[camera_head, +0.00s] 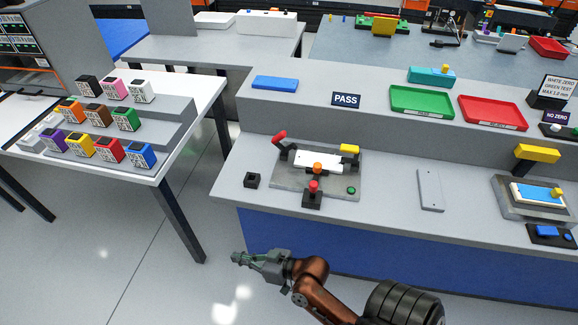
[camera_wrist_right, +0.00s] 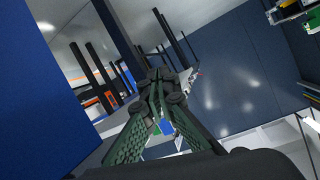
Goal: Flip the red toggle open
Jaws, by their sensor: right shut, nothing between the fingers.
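A grey metal fixture plate (camera_head: 335,189) lies on the workbench near the middle of the head view. A black lever with a red tip (camera_head: 280,135) leans up and left at its back left corner. A white block (camera_head: 317,160) sits in the fixture with an orange knob (camera_head: 317,168) in front of it. A black stand with a red knob (camera_head: 313,187) is at the plate's front edge. I cannot tell which red part is the toggle. My right gripper (camera_head: 238,258) is shut and empty, in front of the bench's front edge, apart from the fixture; its fingers show in the wrist view (camera_wrist_right: 157,82).
A small black block (camera_head: 252,180) lies left of the fixture, a flat grey plate (camera_head: 430,190) right of it. Green (camera_head: 421,102) and red (camera_head: 492,112) trays stand on the raised shelf. A side table (camera_head: 180,145) holds several coloured cubes. Open floor lies between table and bench.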

